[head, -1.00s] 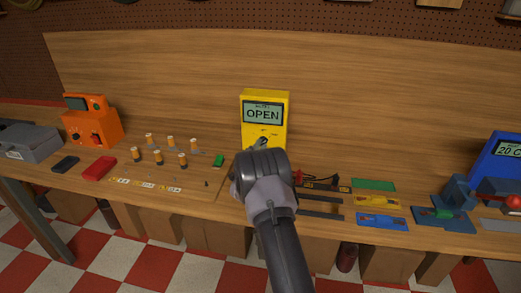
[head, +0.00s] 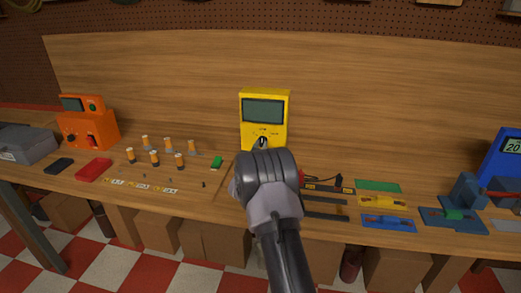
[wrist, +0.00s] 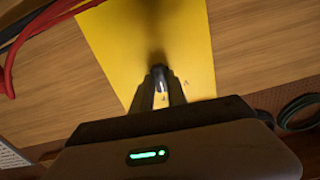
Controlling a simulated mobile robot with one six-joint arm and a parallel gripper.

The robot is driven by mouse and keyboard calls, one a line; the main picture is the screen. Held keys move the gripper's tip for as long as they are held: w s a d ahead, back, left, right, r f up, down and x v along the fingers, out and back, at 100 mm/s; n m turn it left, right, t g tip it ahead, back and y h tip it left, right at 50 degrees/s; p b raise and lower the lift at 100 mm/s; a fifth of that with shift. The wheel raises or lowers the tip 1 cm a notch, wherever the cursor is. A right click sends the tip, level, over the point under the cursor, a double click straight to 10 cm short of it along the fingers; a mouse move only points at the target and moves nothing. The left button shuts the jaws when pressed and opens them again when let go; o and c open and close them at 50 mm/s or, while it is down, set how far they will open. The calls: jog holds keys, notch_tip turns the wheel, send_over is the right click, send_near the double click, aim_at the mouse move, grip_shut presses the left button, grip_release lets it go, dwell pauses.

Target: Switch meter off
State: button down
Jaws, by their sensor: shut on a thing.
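The yellow meter (head: 264,127) stands upright at the back of the workbench, in the middle of the head view. Its screen (head: 263,111) is blank. My gripper (head: 263,143) reaches the lower front of the meter, where the dial sits, and my wrist hides part of that area. In the wrist view the meter's yellow face (wrist: 150,40) fills the upper middle. There my gripper (wrist: 160,78) is shut on the meter's dial knob (wrist: 161,98), a small grey piece between the fingertips. The knob's exact pointing direction is hard to make out.
An orange device (head: 88,123) and several small cylinders stand left. A red case (head: 94,169) lies near the front edge. Blue and yellow fixtures (head: 382,202) and a blue meter (head: 502,160) are on the right. Red leads (wrist: 40,40) pass beside the meter in the wrist view.

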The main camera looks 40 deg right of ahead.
jog(key=shift+n, duration=0.5)
jog(key=c, duration=1.3)
grip_release()
jog(key=p+v, duration=0.1)
jog(key=v, duration=1.6)
jog(key=shift+s+a, duration=0.1)
jog(key=shift+a, duration=0.15)
